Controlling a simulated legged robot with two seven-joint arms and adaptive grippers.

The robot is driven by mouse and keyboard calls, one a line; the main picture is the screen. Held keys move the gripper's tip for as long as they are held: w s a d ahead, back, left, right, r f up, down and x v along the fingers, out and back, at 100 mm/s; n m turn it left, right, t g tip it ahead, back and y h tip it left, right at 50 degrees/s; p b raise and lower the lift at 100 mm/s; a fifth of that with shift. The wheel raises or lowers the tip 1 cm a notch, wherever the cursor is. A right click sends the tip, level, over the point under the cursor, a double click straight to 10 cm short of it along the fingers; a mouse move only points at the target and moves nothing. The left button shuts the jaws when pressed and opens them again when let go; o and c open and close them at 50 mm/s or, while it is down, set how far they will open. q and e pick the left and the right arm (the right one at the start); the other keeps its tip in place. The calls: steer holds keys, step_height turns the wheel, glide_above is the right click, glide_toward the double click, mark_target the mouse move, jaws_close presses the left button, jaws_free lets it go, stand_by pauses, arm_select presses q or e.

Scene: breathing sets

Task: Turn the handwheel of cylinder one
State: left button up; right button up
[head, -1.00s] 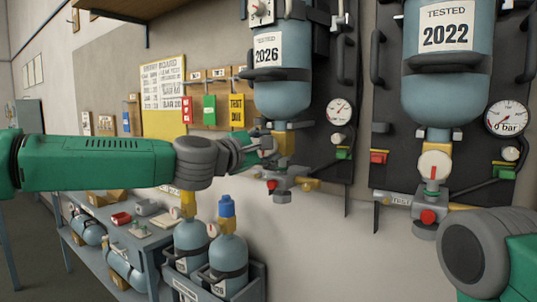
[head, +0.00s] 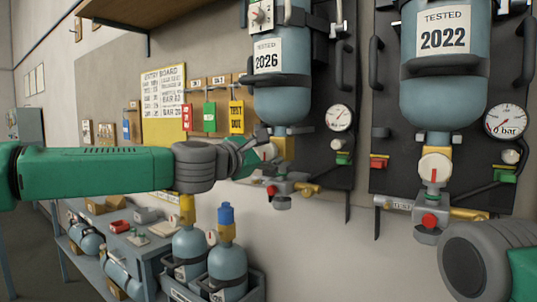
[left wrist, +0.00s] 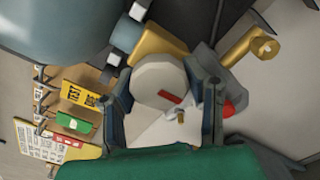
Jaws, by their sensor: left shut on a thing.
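The left breathing set's blue cylinder (head: 282,95) hangs upside down on its backplate, with a label reading 2026. Its brass valve (head: 284,147) is below, with a pale round handwheel (head: 268,151) at its left side. In the left wrist view the handwheel (left wrist: 160,78) is white with a red mark on its face. My left gripper (head: 264,149) is shut on the handwheel, one finger at each side of its rim; the fingers also show in the left wrist view (left wrist: 166,95). My right arm shows at the lower right; its gripper is out of view.
A second cylinder (head: 443,75), labelled 2022, hangs at the right with its own handwheel (head: 435,168) and gauge (head: 505,121). The left set's gauge (head: 339,118) is beside its cylinder. Below are a bench (head: 140,246) and two small cylinders in a crate (head: 262,284).

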arm_select(q)
steer(key=o, duration=1.2)
steer(key=shift+f, duration=0.4)
steer(key=shift+r, duration=0.1)
steer(key=shift+a+r, duration=0.1)
steer(key=v, duration=1.2)
steer(key=shift+w, duration=0.1)
